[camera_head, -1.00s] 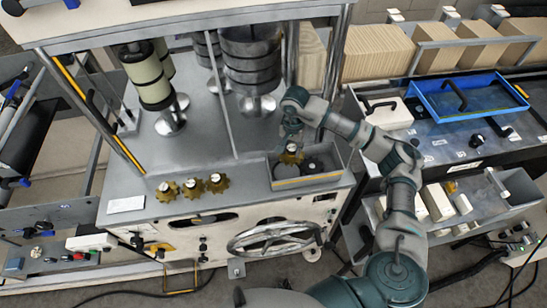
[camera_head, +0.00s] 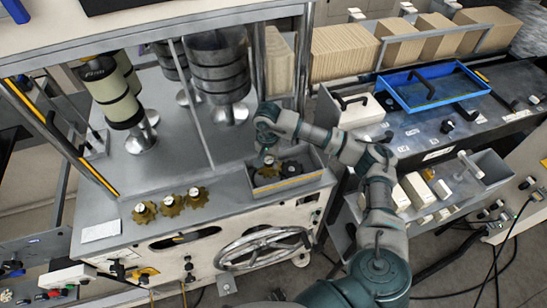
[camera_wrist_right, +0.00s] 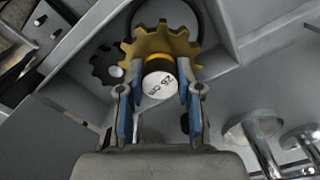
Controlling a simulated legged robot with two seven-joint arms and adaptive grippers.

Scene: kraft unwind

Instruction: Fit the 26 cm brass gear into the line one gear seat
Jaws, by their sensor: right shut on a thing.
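My right gripper (camera_head: 267,148) is shut on the hub of a brass gear (camera_head: 266,173) over the grey open-topped box at the machine's front right corner. In the right wrist view, the fingers (camera_wrist_right: 158,100) grip either side of the hub, whose white cap reads "26 cm" (camera_wrist_right: 160,84); the toothed brass rim (camera_wrist_right: 160,42) shows beyond it. I cannot tell whether the gear touches the box floor. Three other brass gears (camera_head: 144,212) (camera_head: 171,206) (camera_head: 197,197) stand in a row on the machine top. I cannot identify the line one gear seat. My left gripper is not in view.
The grey box (camera_head: 292,184) has a yellow strip on its front and dark gear-like parts (camera_head: 291,168) inside. A spoked handwheel (camera_head: 262,249) is below. Metal posts and dark weights (camera_head: 217,70) stand behind. A blue tray (camera_head: 436,86) lies at right.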

